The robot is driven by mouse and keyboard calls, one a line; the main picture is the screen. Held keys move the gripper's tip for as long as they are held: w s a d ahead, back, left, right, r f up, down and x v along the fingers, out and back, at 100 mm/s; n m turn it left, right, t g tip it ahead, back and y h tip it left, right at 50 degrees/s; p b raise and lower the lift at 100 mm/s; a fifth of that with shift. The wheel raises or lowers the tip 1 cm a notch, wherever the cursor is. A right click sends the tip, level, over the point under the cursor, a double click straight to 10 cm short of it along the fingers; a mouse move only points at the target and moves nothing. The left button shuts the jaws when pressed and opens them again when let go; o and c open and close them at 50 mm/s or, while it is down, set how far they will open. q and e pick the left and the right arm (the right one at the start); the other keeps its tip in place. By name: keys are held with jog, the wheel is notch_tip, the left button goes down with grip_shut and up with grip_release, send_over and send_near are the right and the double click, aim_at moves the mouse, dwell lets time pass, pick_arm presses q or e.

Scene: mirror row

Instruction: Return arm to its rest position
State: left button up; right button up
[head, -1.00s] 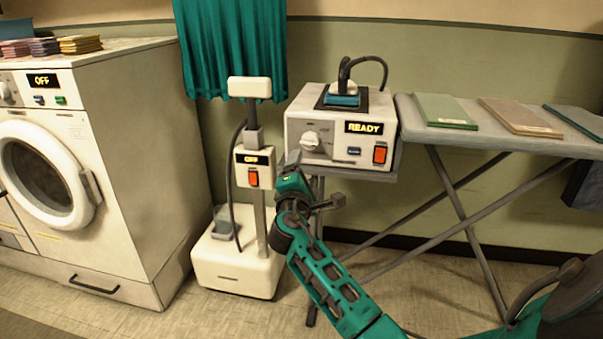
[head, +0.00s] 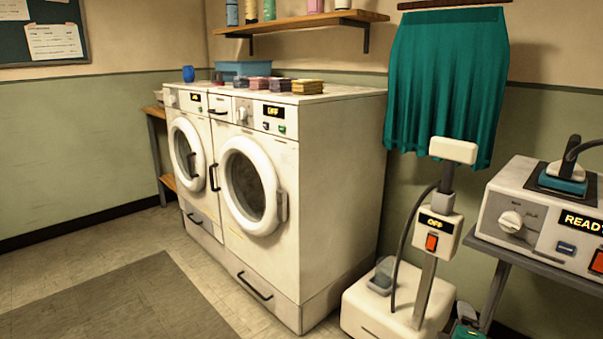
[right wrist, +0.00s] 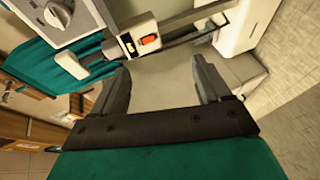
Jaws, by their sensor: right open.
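My right gripper (right wrist: 158,88) shows in the right wrist view, its two grey fingers wide apart with nothing between them. My left gripper is out of view.
Two white machines (head: 340,160) stand at centre left, the front one reading OFF. The steamer's box (head: 437,229) also reads OFF. An ironing unit (head: 510,205) reading READY stands at the right. A teal curtain (head: 445,90) hangs behind. Floor is clear at lower left.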

jog(key=s+a+f+m+g+y, duration=0.1)
jog(key=s+a+f+m+y, duration=0.35)
jog(key=s+a, duration=0.5)
jog(key=s+a+f+m+g+y, duration=0.25)
jog(key=s+a+m+y, duration=0.2)
jog(key=s+a, duration=0.5)
pick_arm(q)
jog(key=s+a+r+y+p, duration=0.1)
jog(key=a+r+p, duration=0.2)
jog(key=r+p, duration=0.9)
jog(key=p, duration=0.5)
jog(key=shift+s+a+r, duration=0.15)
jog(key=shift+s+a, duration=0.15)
pick_arm(e)
jog(key=s+d+r, duration=0.1)
jog(key=d+r, duration=0.3)
jog(key=r, duration=0.7)
jog(key=shift+s+d+r+t+h, duration=0.2)
jog(key=shift+d+r+t+h, duration=0.1)
jog(key=shift+t, duration=0.15)
jog(key=shift+f, duration=0.15)
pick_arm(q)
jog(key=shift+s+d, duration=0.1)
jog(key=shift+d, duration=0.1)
